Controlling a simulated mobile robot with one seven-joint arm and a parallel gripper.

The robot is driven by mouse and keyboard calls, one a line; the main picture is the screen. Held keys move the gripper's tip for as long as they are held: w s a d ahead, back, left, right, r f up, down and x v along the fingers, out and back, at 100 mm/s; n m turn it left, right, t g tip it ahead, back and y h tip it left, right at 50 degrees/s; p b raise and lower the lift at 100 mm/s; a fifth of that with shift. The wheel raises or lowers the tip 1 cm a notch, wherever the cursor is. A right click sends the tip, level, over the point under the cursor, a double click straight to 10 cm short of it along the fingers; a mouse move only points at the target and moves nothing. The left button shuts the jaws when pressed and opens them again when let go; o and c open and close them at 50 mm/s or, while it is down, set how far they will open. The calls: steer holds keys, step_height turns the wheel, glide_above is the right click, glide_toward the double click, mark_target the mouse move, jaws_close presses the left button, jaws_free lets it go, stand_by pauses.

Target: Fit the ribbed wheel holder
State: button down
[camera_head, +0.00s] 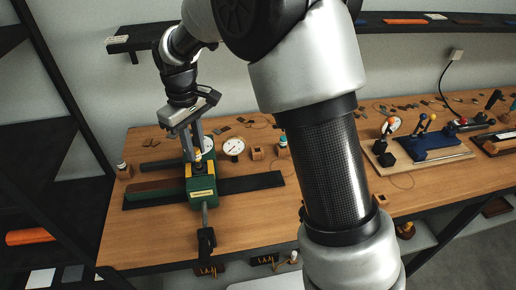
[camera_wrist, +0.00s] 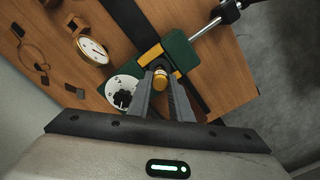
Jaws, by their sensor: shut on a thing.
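My gripper (camera_head: 193,148) points down over the green stamping press (camera_head: 203,190) on the wooden bench. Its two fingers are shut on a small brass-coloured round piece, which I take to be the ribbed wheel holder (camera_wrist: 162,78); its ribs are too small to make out. In the wrist view the piece sits between the fingertips (camera_wrist: 162,88), right over the press's green and yellow body (camera_wrist: 180,50). I cannot tell whether it touches the press. The press lever (camera_head: 206,237) sticks out toward the bench's front edge.
A white dial with a dark knob (camera_wrist: 122,92) lies close beside the fingers. A round gauge (camera_head: 233,147) stands right of the press, near small wooden blocks (camera_head: 257,153). A dark rail (camera_head: 252,183) runs under the press. Bare bench lies front right of the press.

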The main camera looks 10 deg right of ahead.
mark_target(197, 156)
steer(key=shift+f+b, duration=0.85)
steer(key=shift+f, duration=0.8)
steer(key=c, duration=1.5)
jaws_free()
steer(key=shift+r, duration=0.1)
step_height(197, 156, up, 17)
steer(key=shift+r+p, duration=0.15)
steer(key=shift+p, duration=0.45)
